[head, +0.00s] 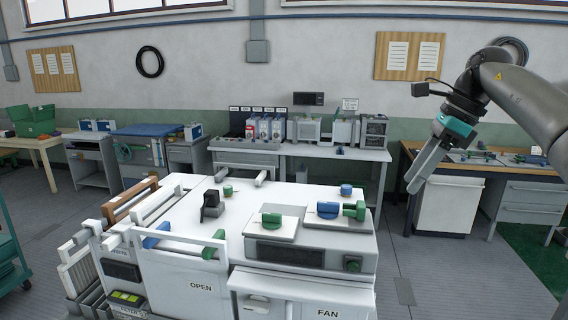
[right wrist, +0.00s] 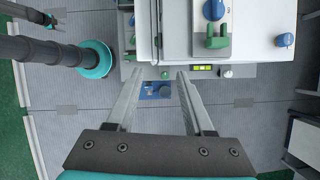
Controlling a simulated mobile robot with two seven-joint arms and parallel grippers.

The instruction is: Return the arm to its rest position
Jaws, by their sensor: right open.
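My right arm (head: 520,95) comes in from the right side in the head view, bent and raised above the floor. Its gripper (head: 413,187) points down and left, to the right of the white damper box (head: 300,232) and apart from it. In the right wrist view the two fingers of my right gripper (right wrist: 157,75) stand apart with nothing held between them. Beyond the fingertips are the box's edge and the grey floor. My left gripper does not show.
The box top carries blue and green knobs (head: 328,210), a black handle (head: 210,203) and a green-handled rail (head: 213,245). A wooden bench (head: 407,158) stands behind my right arm. A green cart (head: 10,255) is at the far left. Floor (head: 440,270) right of the box is clear.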

